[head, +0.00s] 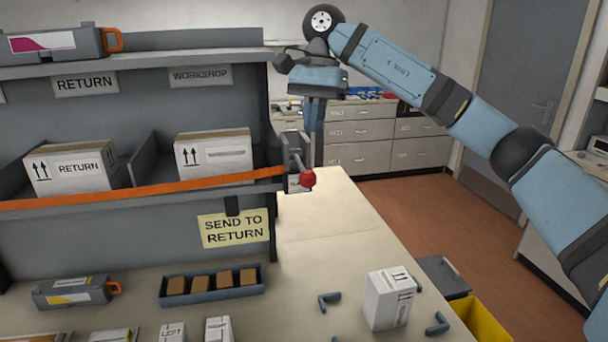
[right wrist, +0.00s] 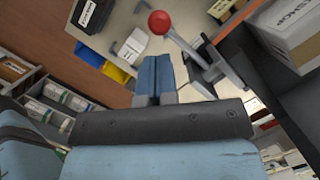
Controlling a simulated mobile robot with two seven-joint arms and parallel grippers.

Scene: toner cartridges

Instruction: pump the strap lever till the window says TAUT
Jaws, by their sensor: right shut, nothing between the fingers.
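The strap lever (head: 300,160) is a grey arm with a red ball knob (head: 307,179) at the right end of the shelf rack. An orange strap (head: 150,188) runs across the rack front to it. A small white window (head: 294,186) sits behind the knob, partly hidden; I cannot read its word for certain. My right gripper (head: 314,127) points down, shut and empty, above and behind the lever, apart from it. In the right wrist view its blue fingers (right wrist: 154,60) are together, with the red knob (right wrist: 159,23) just beyond them. My left gripper is not in view.
White boxes (head: 214,155) stand on the rack behind the strap. The bench (head: 315,215) holds a blue tray (head: 212,296), a toner cartridge (head: 73,291) and an upright white carton (head: 388,300). A yellow bin (head: 481,320) is at the right.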

